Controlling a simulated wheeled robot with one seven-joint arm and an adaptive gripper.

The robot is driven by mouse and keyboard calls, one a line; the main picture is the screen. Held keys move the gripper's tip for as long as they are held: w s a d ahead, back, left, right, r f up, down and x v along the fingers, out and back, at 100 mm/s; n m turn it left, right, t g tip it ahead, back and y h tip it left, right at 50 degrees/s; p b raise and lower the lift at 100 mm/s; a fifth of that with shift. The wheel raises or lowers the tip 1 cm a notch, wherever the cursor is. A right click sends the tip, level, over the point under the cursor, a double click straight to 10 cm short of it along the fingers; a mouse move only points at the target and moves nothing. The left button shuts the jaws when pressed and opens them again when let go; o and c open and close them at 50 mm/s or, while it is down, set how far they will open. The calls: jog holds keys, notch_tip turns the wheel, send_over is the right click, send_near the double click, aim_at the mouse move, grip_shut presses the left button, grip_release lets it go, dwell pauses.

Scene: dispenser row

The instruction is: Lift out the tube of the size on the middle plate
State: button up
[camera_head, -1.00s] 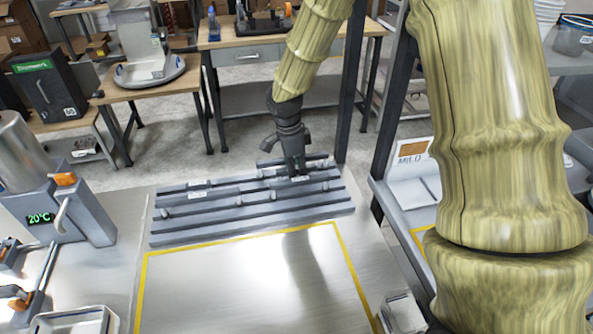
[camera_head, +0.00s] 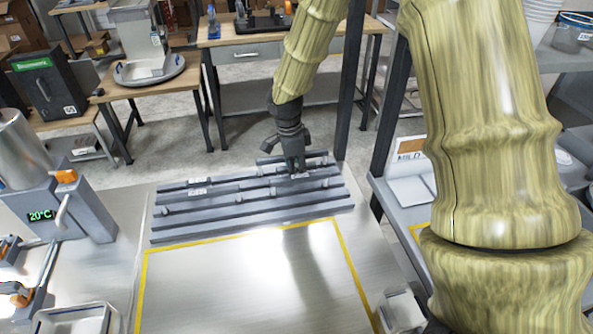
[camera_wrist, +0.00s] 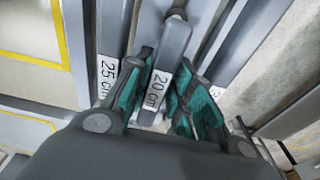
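The dispenser row (camera_head: 250,206) is a grey rack of several long parallel channels at the back of the steel bench. In the wrist view, a plate reading "20 cm" (camera_wrist: 157,90) lies between plates reading "25 cm" (camera_wrist: 108,78) and one partly hidden, starting with "3" (camera_wrist: 214,119). My gripper (camera_head: 294,170) points down at the rack's back right part. In the wrist view its green-padded fingers (camera_wrist: 166,62) are apart, on either side of a grey bar (camera_wrist: 174,40) at the 20 cm plate. I cannot tell whether they touch it, nor pick out a tube.
A yellow-outlined area (camera_head: 250,285) in front of the rack is empty. A device showing 20°C (camera_head: 75,210) stands at the left, with a metal tray (camera_head: 75,320) in front. A dark post (camera_head: 352,85) and a shelf unit (camera_head: 405,190) stand at the right.

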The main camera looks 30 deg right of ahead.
grip_shut()
jog(key=shift+r, duration=0.2)
dwell(0.3)
jog(key=shift+r+b, duration=1.1)
jog(key=shift+r, duration=3.95)
